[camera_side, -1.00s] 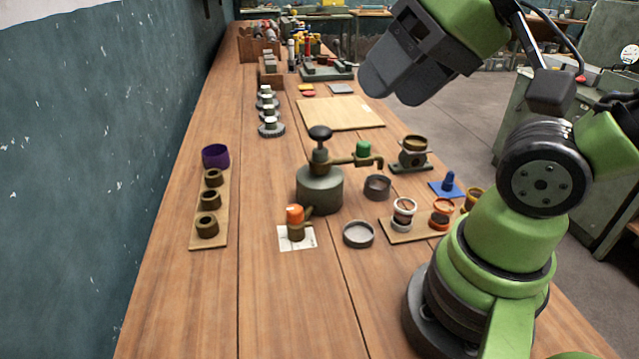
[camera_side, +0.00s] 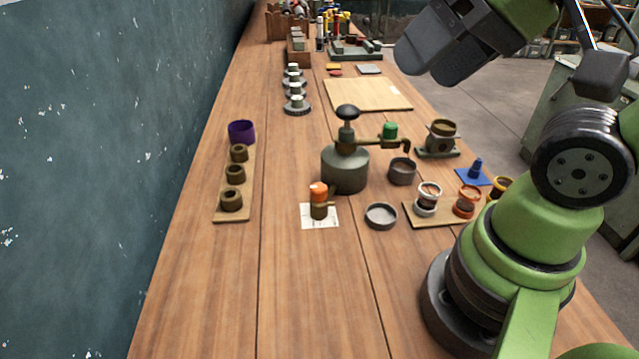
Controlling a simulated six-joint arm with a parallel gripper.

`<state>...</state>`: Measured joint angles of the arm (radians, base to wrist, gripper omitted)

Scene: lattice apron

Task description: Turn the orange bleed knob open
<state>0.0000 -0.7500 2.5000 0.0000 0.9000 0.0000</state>
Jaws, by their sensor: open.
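The orange bleed knob (camera_side: 318,190) sits on a small brass fitting (camera_side: 319,210) low at the front of the grey round pump body (camera_side: 345,168). A white card (camera_side: 319,222) lies beneath it. The pump has a black ball-topped handle (camera_side: 347,113) and a spout to the right with a green knob (camera_side: 390,130). My gripper (camera_side: 426,66) is at the upper right, high above the bench and well away from the orange knob. It is open, with nothing seen between its dark fingers. The knob's turn position is too small to tell.
A shallow grey dish (camera_side: 381,216) lies right of the knob, and a dark cup (camera_side: 402,171) stands under the spout. A board with rings (camera_side: 232,200) and a purple ring (camera_side: 241,132) are at left. Jars on a board (camera_side: 430,210) stand at right. The front bench is clear.

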